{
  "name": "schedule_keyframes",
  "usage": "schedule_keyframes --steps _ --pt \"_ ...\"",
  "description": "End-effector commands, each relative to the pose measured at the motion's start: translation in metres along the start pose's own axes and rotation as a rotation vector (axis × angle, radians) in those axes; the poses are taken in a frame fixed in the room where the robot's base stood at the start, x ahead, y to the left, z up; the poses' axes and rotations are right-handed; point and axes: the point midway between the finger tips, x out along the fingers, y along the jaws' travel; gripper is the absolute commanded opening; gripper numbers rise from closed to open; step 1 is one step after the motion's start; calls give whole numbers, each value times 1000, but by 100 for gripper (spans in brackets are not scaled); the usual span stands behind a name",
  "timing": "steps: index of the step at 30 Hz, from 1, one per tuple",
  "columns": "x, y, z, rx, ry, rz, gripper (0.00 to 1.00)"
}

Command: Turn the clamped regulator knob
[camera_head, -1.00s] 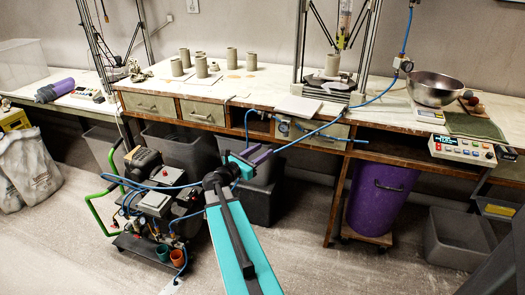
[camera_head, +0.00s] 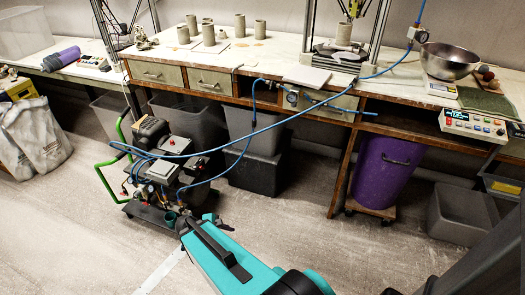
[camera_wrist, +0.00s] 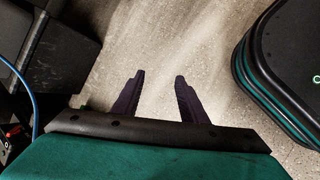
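A small regulator with a round gauge (camera_head: 292,97) sits at the front edge of the workbench, below a pale board. Its knob is too small to make out clearly. Blue hoses run beside it. A second gauge fitting (camera_head: 411,36) hangs higher up, at the back right. My gripper (camera_wrist: 158,77) shows in the wrist view with its two dark purple fingers apart and nothing between them. It points at bare floor, away from the bench-edge regulator.
A cart (camera_head: 165,170) with a green handle and blue hoses stands on the left. Grey bins (camera_head: 258,170) and a purple barrel (camera_head: 382,172) are under the workbench (camera_head: 232,67).

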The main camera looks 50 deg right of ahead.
Motion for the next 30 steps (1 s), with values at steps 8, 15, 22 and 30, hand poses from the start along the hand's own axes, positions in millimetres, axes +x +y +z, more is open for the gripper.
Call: schedule_keyframes --steps 8,15,22,30 --pt "-1 -156 -33 224 31 -307 39" --pt "-14 -258 -39 392 -27 -526 39" --pt "-21 -294 -38 458 -66 -607 39" --pt "-21 -295 -38 461 -67 -610 37"
